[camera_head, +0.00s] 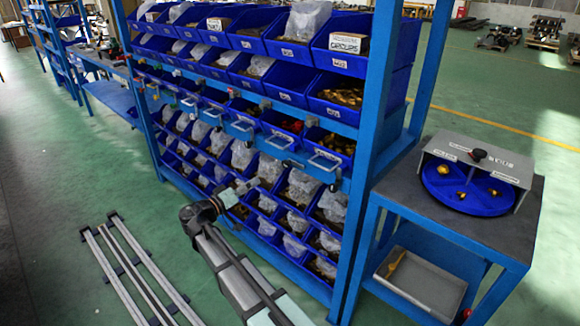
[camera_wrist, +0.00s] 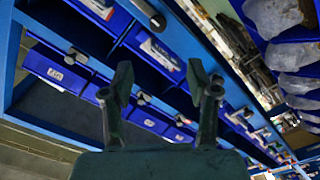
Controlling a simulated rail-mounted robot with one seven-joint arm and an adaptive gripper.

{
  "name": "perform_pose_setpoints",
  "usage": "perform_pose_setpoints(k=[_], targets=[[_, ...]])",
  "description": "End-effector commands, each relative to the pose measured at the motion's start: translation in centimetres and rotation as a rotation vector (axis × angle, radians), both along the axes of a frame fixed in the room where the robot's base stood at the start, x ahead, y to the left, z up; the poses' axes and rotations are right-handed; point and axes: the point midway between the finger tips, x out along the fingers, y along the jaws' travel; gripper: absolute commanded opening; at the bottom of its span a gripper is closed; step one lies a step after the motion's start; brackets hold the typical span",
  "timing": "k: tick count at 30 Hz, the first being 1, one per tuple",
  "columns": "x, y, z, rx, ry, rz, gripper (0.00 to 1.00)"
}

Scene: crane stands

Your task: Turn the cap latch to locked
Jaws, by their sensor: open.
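A grey cover (camera_head: 480,157) stands over a blue round divided tray (camera_head: 466,195) on the side table at the right. On the cover's top is a small black knob (camera_head: 478,154), likely the cap latch, with a white label on each side. The labels are too small to read surely, so I cannot tell the knob's setting. My gripper (camera_head: 243,187) is in front of the lower shelf bins, far to the left of the cover. In the wrist view my gripper (camera_wrist: 158,82) is open, with nothing between its fingers; the cover is not in that view.
Brass pieces lie in the round tray; a grey tray (camera_head: 425,283) sits on the table's lower shelf.

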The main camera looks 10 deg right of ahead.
Motion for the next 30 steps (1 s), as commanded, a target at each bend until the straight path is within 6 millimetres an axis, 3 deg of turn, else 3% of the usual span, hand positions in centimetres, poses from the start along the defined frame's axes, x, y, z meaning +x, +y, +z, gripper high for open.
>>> perform_pose_setpoints(k=[8, 24, 30], targets=[[2.2, -3.0, 0.2, 0.000, -0.001, -0.005, 0.59], [8.3, -11.4, 0.2, -0.001, 0.000, -0.005, 0.59], [9.7, -13.2, 0.2, -0.001, 0.000, -0.004, 0.59]])
